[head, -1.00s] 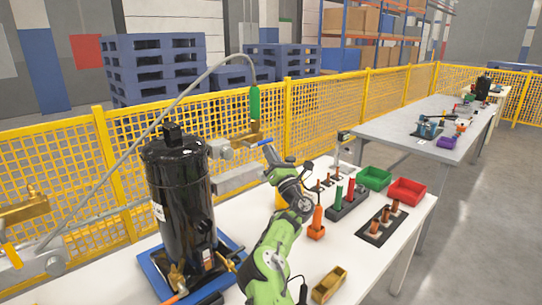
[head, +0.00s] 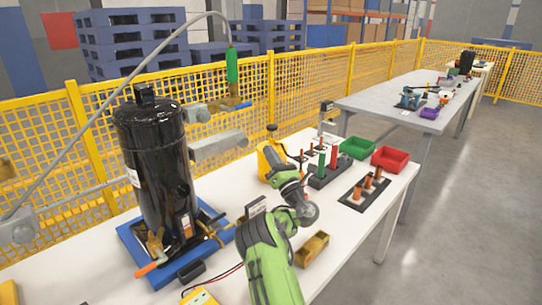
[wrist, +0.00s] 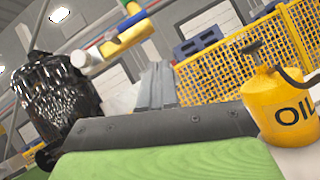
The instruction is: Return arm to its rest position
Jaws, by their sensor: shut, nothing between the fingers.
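My gripper (wrist: 157,78) shows in the wrist view as grey fingers, shut together with nothing between them, beyond a dark bar and a green housing. In the head view my green arm (head: 268,262) reaches up from the bottom edge over the white bench (head: 338,245) and is folded at its joints. The fingers are hard to make out there. In the wrist view the gripper points between the black compressor (wrist: 62,95) on the left and the yellow oil can (wrist: 283,108) on the right. It appears apart from both.
The compressor (head: 155,165) stands upright on a blue base (head: 133,237). The oil can (head: 268,160), tool rack (head: 325,178), green bin (head: 358,147), red bin (head: 390,159), peg block (head: 355,203) and yellow-brown block (head: 312,249) are on the bench. Yellow fencing (head: 310,85) runs behind.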

